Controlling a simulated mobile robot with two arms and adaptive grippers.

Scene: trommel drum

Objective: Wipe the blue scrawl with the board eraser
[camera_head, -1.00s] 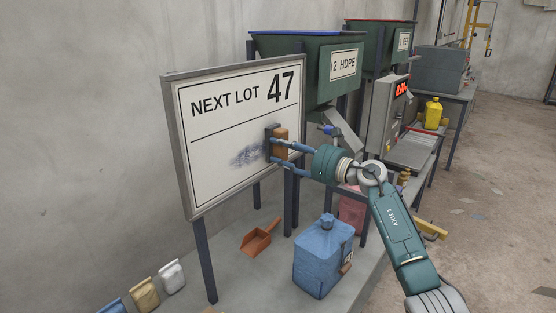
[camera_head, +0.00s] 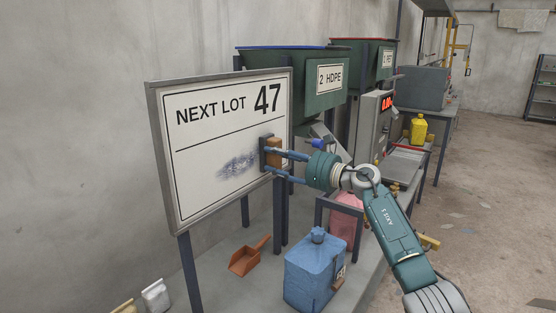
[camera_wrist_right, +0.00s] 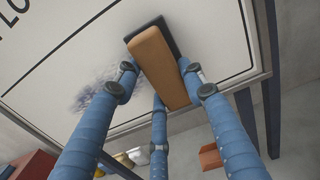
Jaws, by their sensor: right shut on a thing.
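The board eraser (camera_head: 273,152) has a tan wooden back and a dark pad. My right gripper (camera_head: 269,159) is shut on it and holds it upright, at the right part of the whiteboard (camera_head: 200,140). The pad faces the board and looks close to or against it; I cannot tell if it touches. The blue scrawl (camera_head: 237,166) is a smudged patch just left of the eraser, below the black line. In the right wrist view the eraser (camera_wrist_right: 158,68) sits between my fingers, with the scrawl (camera_wrist_right: 95,90) to its left. My left gripper is not in view.
Green hoppers (camera_head: 320,80) stand behind and right of the board. A pink container (camera_head: 346,218) is under my right arm.

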